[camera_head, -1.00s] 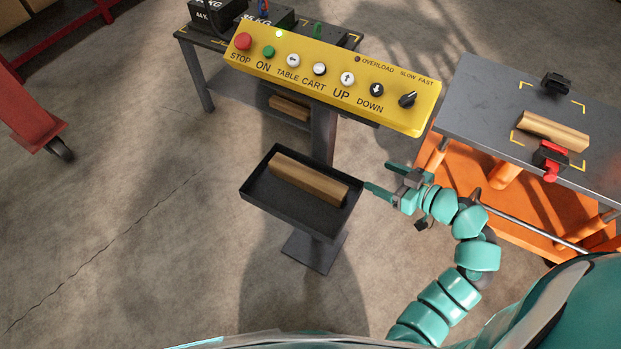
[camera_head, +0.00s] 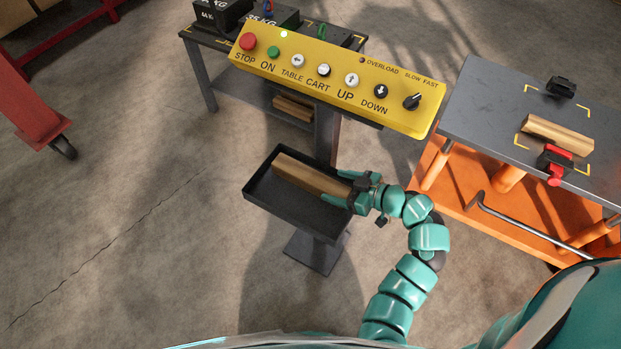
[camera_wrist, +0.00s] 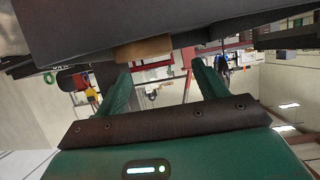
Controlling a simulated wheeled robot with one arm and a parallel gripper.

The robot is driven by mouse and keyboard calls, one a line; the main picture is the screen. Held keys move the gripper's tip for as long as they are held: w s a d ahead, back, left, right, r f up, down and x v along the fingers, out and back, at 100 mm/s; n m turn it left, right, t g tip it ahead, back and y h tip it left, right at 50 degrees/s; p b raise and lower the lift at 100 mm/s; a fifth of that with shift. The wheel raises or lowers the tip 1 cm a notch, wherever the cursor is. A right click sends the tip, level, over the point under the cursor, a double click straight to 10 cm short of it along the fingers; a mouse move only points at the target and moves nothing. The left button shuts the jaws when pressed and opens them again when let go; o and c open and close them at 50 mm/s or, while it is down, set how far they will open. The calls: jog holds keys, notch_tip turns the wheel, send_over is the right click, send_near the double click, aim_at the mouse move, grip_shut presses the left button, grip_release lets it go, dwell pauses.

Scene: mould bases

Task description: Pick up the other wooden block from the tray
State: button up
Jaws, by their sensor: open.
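A wooden block (camera_head: 308,176) lies lengthwise in the black tray (camera_head: 258,198), which stands on a post. My gripper (camera_head: 344,189) is open at the block's right end, at the tray's right rim. In the wrist view my two fingers (camera_wrist: 160,75) are spread and the block's end (camera_wrist: 143,49) shows just beyond the tips, nearer the left finger. I cannot tell whether the fingers touch the block. A second wooden block (camera_head: 557,134) lies between yellow corner marks on the grey cart top (camera_head: 475,110).
A yellow button panel (camera_head: 335,80) stands right behind the tray. Black and red clamps (camera_head: 555,163) sit on the orange cart at the right. Another piece of wood (camera_head: 293,108) lies on the shelf of the weights table. Open floor lies left of the tray.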

aim_at(318, 180)
jog(key=shift+w+p+x, duration=0.25)
jog(key=shift+p+x, duration=0.55)
jog(key=shift+x, duration=2.15)
jog(key=shift+w+f, duration=0.1)
jog(key=shift+f, duration=0.1)
jog(key=c, duration=1.3)
jog(key=shift+r, duration=0.15)
